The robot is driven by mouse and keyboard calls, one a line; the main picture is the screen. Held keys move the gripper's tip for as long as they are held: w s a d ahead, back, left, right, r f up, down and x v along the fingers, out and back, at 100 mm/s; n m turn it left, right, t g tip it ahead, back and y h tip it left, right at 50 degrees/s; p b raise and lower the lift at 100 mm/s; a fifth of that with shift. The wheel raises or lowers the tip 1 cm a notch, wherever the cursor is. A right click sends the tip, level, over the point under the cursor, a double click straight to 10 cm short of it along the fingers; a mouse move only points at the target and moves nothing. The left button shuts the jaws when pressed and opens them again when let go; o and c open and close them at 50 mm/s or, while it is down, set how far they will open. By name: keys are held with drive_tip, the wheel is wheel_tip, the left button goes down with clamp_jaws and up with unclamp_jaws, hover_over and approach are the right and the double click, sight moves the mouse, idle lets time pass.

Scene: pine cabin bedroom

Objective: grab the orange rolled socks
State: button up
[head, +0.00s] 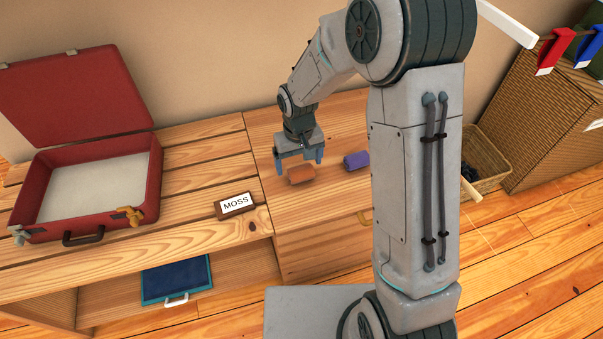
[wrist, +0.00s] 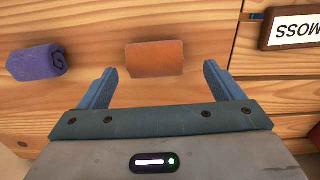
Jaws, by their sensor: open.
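The orange rolled socks (head: 301,174) lie on the wooden cabinet top, just below my gripper in the head view. They also show in the wrist view (wrist: 155,57), ahead of the space between the fingers. My gripper (head: 299,163) is open and points down, with its two blue fingers apart. In the wrist view my gripper (wrist: 157,78) has nothing between its fingers, and the socks appear narrower than the gap. I cannot tell the exact height of the fingertips above the top.
A purple roll (head: 356,160) lies right of the socks. An open red suitcase (head: 85,190) sits further left. A wicker basket (head: 488,165) stands on the floor at right. Bare wood surrounds the socks.

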sight(301, 167)
drive_tip(key=f, duration=0.1)
drive_tip(key=f+b, duration=0.1)
drive_tip(key=f, duration=0.2)
drive_tip(key=shift+w+d+f, duration=0.25)
drive_tip(key=shift+f, duration=0.05)
drive_tip(key=shift+r, duration=0.1)
drive_tip(key=c, duration=1.1)
drive_tip(key=shift+o, duration=0.2)
